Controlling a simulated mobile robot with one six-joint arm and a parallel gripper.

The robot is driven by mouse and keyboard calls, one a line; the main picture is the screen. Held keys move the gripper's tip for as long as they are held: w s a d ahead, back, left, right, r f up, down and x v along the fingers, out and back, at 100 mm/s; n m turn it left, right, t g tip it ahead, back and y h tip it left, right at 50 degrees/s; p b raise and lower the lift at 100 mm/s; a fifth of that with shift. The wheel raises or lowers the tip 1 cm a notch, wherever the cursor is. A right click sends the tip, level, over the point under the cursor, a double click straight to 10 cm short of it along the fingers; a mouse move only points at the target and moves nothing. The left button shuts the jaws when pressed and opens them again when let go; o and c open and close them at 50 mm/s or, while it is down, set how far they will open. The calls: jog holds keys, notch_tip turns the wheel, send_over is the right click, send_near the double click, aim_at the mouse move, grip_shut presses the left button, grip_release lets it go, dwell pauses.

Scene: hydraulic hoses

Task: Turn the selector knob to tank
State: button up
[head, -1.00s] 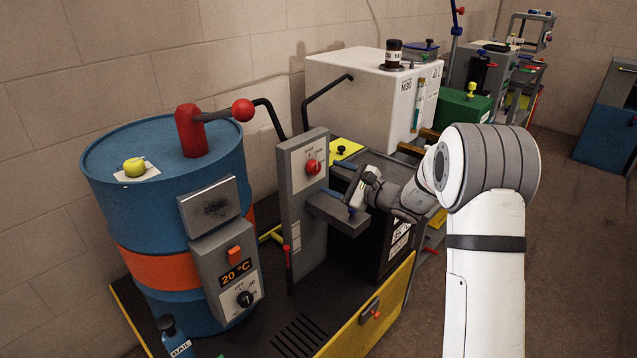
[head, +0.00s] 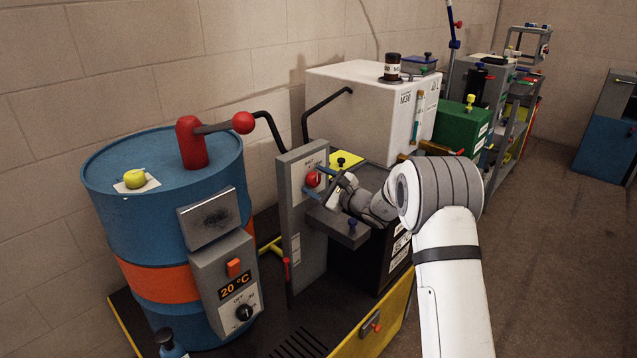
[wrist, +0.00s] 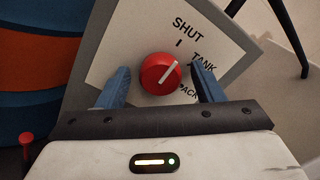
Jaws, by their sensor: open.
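The red selector knob (wrist: 160,74) sits on a white label plate (wrist: 215,45) on a grey upright panel (head: 290,195). In the wrist view its white pointer line slants toward the upper right, between SHUT and TANK and nearer TANK. SHUT is printed above, TANK to the right, and a partly hidden word ending in "ACK" lies below TANK. My gripper (wrist: 160,88) is open, with one blue finger on each side of the knob and a visible gap to it. In the head view the knob (head: 313,179) shows just left of my gripper (head: 325,186).
A grey shelf (head: 338,227) juts from the panel just below my gripper. A blue drum (head: 115,215) with a red pump handle (head: 243,123) stands left. A white tank (head: 350,110) stands behind. Open floor (head: 560,260) lies to the right.

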jog(key=shift+c, duration=0.3)
jog(key=c, duration=0.9)
jog(key=shift+f, duration=0.1)
jog(key=m, duration=0.4)
jog(key=shift+m+b, duration=0.3)
jog(key=shift+m+p, duration=0.5)
jog(key=shift+m, duration=2)
jog(key=shift+f, duration=0.1)
jog(key=o, duration=1)
jog(key=shift+c, duration=0.2)
